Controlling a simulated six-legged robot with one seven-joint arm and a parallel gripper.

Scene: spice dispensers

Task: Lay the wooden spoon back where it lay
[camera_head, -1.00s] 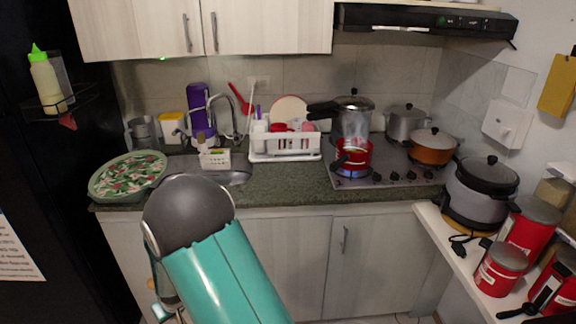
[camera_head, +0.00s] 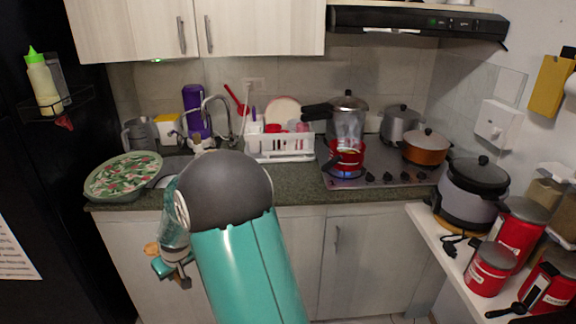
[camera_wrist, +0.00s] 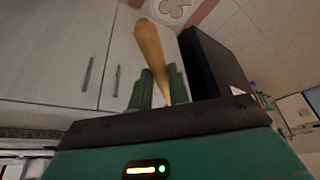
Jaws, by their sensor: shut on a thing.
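The wooden spoon (camera_wrist: 150,50) is between the green fingers of my gripper (camera_wrist: 162,88) in the wrist view. Its pale brown length sticks up past the fingertips, tilted to the left. My gripper is shut on it. In the head view my gripper (camera_head: 163,268) is low at the left, in front of the lower cabinets and below the counter edge. A small brown bit beside it may be part of the spoon; most of the spoon cannot be made out there.
The green counter (camera_head: 300,190) holds a patterned round dish (camera_head: 123,176) at left and a white dish rack (camera_head: 280,146). A white side shelf (camera_head: 450,262) with red canisters (camera_head: 490,268) stands at right.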

